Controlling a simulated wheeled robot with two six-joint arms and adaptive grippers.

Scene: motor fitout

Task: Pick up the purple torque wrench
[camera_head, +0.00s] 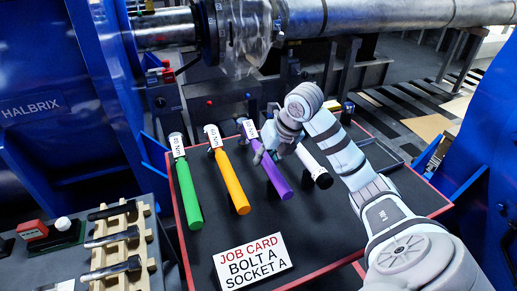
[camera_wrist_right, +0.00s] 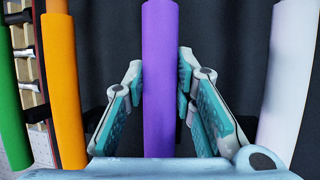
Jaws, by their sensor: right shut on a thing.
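The purple torque wrench (camera_head: 276,178) lies in the row of wrenches on the dark mat, its labelled end toward the back and its handle toward the front. My right gripper (camera_head: 265,153) reaches in from the right and is shut on the purple handle. In the right wrist view the purple handle (camera_wrist_right: 159,90) runs upright between the two teal fingers (camera_wrist_right: 160,78). I cannot tell whether the wrench is clear of its rests. My left gripper is not in view.
A green wrench (camera_head: 188,190) and an orange wrench (camera_head: 232,182) lie to the left, a white one (camera_head: 314,165) close on the right. A job card (camera_head: 252,262) reads "BOLT A SOCKET A". A wooden rack (camera_head: 122,240) holds tools at front left. Blue machinery (camera_head: 60,90) stands behind.

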